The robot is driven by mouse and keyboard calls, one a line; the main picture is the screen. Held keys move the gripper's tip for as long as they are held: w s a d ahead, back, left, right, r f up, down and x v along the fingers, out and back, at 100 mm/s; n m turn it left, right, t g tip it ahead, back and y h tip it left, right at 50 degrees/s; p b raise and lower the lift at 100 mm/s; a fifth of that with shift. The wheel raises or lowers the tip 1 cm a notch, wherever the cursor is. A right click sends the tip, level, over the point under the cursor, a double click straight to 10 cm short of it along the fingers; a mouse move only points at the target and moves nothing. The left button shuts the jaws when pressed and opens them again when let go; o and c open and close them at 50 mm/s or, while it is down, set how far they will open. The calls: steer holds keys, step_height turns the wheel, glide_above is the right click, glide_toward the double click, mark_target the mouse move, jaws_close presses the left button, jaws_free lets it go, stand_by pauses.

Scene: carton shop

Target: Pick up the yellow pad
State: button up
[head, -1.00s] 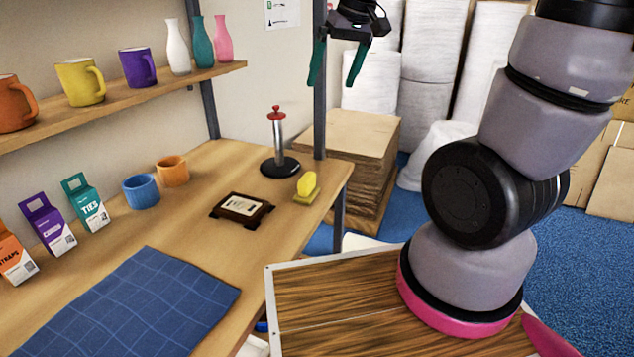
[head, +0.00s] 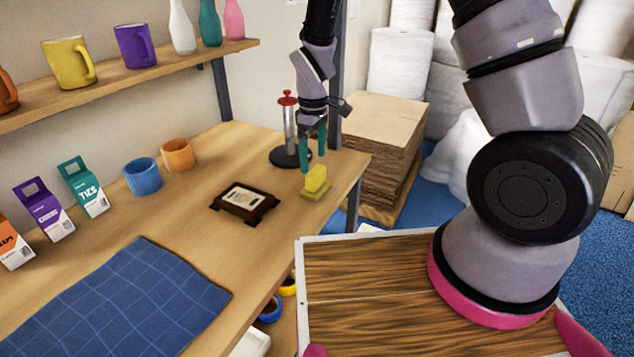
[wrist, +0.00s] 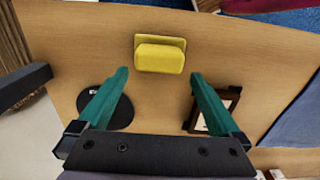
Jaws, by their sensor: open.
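The yellow pad (head: 315,181) lies on the wooden table near its right edge. It looks like a rounded yellow block on a flatter yellow base. In the wrist view the yellow pad (wrist: 160,56) sits just beyond the tips and between their lines. My gripper (head: 313,168) points down close above the pad, its green fingers spread and empty. In the wrist view my gripper (wrist: 158,73) shows both green fingers apart with bare table between them. I cannot tell whether a fingertip touches the pad.
A dark framed stand (head: 244,203) is left of the pad. A red-topped post on a black base (head: 290,156) stands behind it. Blue (head: 143,176) and orange (head: 178,155) cups, cartons and a blue cloth (head: 118,300) lie farther left. A shelf post (head: 336,75) rises behind my gripper.

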mark_target(315, 170)
steer(key=f, duration=0.6)
steer(key=shift+s+d+f, duration=0.1)
steer(key=shift+d+f, duration=0.2)
steer(key=shift+f, duration=0.05)
steer(key=c, duration=1.2)
step_height(315, 170, up, 10)
steer(key=shift+r, duration=0.1)
